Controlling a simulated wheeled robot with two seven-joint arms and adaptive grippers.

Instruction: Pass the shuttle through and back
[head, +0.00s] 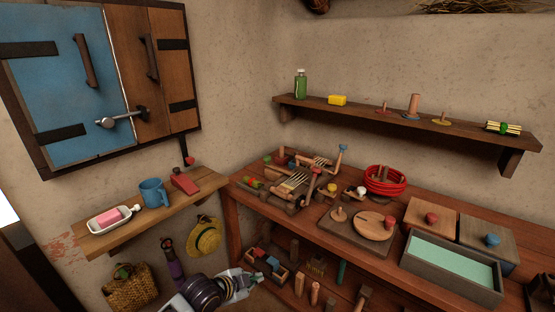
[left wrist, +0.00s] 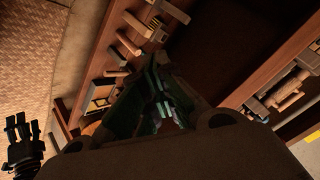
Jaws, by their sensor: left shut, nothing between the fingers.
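My left gripper (head: 246,282) is low in the head view, shut and empty, in front of the bench and below its top. Its closed fingers also show in the left wrist view (left wrist: 165,112), pointing into the dark space by the bench. A small wooden loom (head: 293,183) with pale threads stands on the left part of the bench top, well above and apart from the gripper. I cannot pick out the shuttle for certain among the small wooden parts there. My right gripper does not show in the head view.
The bench (head: 318,228) also holds a red coil (head: 385,182), lidded boxes and a green-lined tray (head: 452,262). Its lower shelf holds several tools. A small wall shelf (head: 150,212) carries a blue mug (head: 153,193). A dark fingered shape (left wrist: 22,145) is unclear.

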